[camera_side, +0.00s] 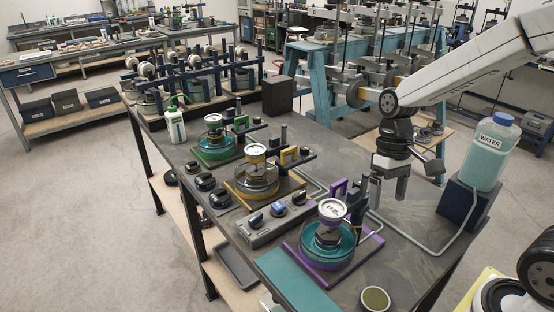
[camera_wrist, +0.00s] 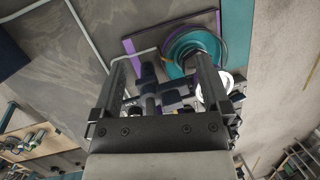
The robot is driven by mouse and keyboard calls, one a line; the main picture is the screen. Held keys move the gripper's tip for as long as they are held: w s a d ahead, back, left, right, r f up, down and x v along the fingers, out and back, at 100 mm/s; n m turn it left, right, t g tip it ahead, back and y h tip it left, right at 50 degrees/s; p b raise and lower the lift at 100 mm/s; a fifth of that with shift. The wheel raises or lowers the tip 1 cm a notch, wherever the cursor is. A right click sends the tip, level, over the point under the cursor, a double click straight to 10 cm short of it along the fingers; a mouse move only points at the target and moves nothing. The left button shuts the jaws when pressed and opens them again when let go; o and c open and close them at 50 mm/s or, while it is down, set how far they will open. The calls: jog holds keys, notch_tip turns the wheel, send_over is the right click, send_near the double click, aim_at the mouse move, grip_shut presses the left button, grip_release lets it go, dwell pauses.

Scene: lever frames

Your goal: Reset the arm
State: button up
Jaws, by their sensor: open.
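My gripper (camera_side: 388,192) is in the air over the right part of the grey table, to the right of the purple-framed device. In the wrist view my gripper (camera_wrist: 158,68) has its two fingers apart, with nothing seen held between them. The purple device has a purple base (camera_side: 300,255), a teal round dish (camera_side: 328,244) and a white-faced dial (camera_side: 332,209) on top. In the wrist view its teal dish (camera_wrist: 190,42) lies beyond the right finger, and a dark lever-like part shows between the fingers. I cannot tell whether any finger touches it.
Yellow (camera_side: 256,172) and green (camera_side: 215,140) devices stand farther back. A control box with knobs (camera_side: 275,219) sits in front. A water bottle (camera_side: 490,150) stands on a dark block (camera_side: 467,203) at right, its tube crossing the table. A round tin (camera_side: 375,299) sits near the front edge.

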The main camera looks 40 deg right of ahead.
notch_tip(320, 180, down, 6)
jog(key=a+n+t+h, duration=0.1)
jog(key=t+h, duration=0.1)
jog(key=t, duration=0.3)
jog(key=shift+n, duration=0.3)
